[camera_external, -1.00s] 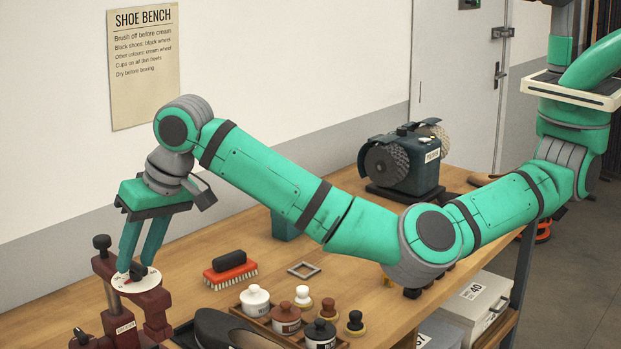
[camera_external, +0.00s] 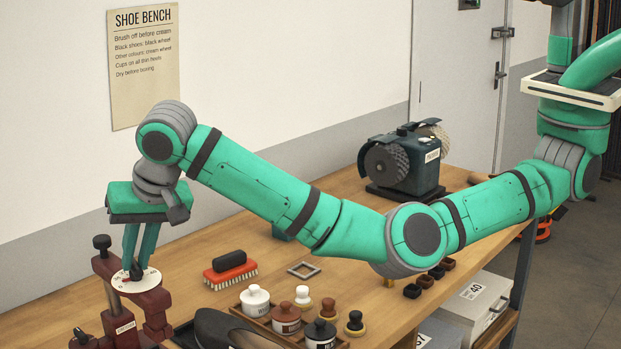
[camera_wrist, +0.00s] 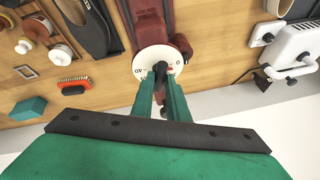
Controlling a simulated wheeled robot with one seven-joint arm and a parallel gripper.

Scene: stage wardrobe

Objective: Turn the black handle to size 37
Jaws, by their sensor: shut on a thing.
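The black handle (camera_external: 136,271) stands on a white round dial (camera_external: 119,282) with a small red mark, on top of a dark red stand (camera_external: 155,302) at the bench's left end. My gripper (camera_external: 133,266) reaches down from above, its fingertips closed around the handle. In the wrist view the handle (camera_wrist: 161,69) sits between the two green fingers, over the middle of the dial (camera_wrist: 147,61). Figures show along the dial's rim, partly covered by the fingers. They are too small to read surely, so I cannot tell which size the handle points at.
A dark shoe (camera_external: 222,330) lies in front. A polishing machine (camera_external: 404,160) stands at the back. A black-knobbed post (camera_external: 102,243) rises beside the dial.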

